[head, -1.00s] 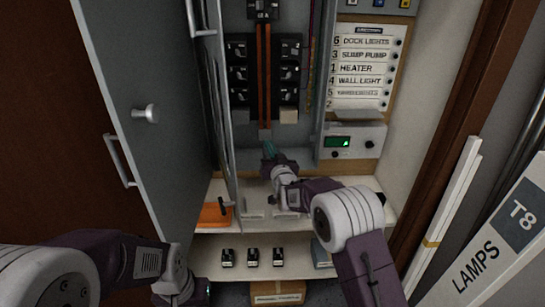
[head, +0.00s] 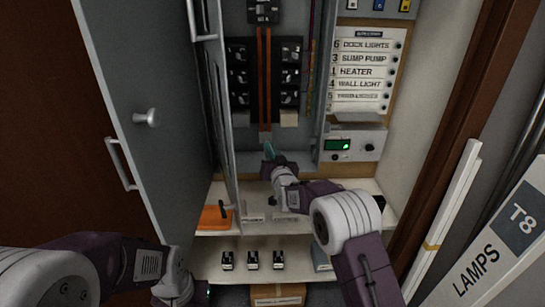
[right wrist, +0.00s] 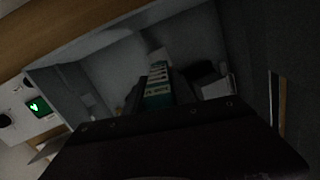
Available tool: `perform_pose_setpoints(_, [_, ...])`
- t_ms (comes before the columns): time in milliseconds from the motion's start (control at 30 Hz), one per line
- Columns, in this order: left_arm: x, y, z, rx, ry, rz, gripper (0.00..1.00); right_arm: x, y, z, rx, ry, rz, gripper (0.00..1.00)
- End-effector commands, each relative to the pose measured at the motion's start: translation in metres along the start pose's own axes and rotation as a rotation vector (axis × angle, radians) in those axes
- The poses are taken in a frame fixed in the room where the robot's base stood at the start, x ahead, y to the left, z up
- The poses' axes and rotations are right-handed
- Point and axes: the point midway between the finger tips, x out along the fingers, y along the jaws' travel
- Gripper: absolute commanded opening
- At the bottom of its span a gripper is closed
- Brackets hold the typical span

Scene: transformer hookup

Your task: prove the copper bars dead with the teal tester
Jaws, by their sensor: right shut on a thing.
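Two orange-brown copper bars (head: 264,80) run upright down the middle of the open cabinet, between two columns of black breakers, in the head view. My right gripper (head: 272,160) is shut on the teal tester (head: 268,149), which points up just below the lower ends of the bars, with a visible gap. The right wrist view shows the tester (right wrist: 158,88) with pale lettering; my dark gripper body hides its lower part. My left gripper (head: 203,293) is low at the bottom edge, away from the cabinet, and its fingers do not show clearly.
A grey door (head: 145,115) stands open on the left. A meter with a green display (head: 338,145) is at the right. An orange item (head: 214,217) lies on the white shelf, with several small black-and-white blocks (head: 253,260) below. The breakers (head: 290,65) flank the bars closely.

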Motion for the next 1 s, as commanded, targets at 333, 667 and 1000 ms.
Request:
perform_pose_setpoints(333, [-0.0008,0.0000,-0.0001,0.000,0.000,0.000,0.33,0.0043,0.0006,-0.0017,0.000,0.002,0.000,0.00])
perform_pose_setpoints(667, [-0.0011,0.0000,-0.0001,0.000,0.000,0.000,0.33,0.0075,0.0010,-0.0019,0.000,0.001,0.000,0.00])
perform_pose_setpoints(1000, [-0.0005,0.0000,0.0000,0.000,0.000,0.000,0.33,0.0075,0.0010,-0.0018,0.000,0.002,0.000,0.00])
